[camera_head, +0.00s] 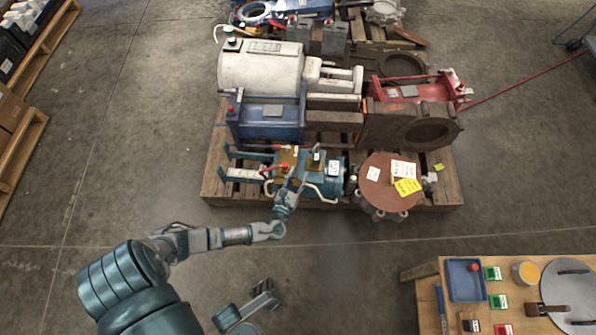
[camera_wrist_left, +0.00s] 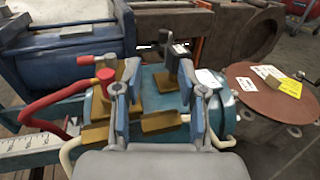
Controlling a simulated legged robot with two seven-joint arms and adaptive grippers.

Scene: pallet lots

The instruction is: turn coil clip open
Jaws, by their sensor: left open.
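A teal coil unit (camera_head: 325,180) lies on the near edge of the pallet, with brass-coloured clip parts (camera_head: 287,160) on top. In the wrist view the brass clip (camera_wrist_left: 165,121) lies between and just beyond my fingers. A red-capped post (camera_wrist_left: 105,76) with a red cable stands left of it, and a black upright piece (camera_wrist_left: 179,65) stands behind. Which part is the coil clip is not certain. My left gripper (camera_head: 290,192) is over the unit's near side; its fingers (camera_wrist_left: 160,105) are apart, with nothing visibly gripped. A grey and teal part of mine (camera_head: 245,308) shows low in the head view; its jaw state is unclear.
A rust-brown round plate (camera_head: 378,190) with paper tags stands right of the unit. A blue motor (camera_head: 268,118) and a white cylinder (camera_head: 260,68) lie behind on the pallet (camera_head: 235,190). A wooden table (camera_head: 425,275) with small parts is at lower right. The floor between is clear.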

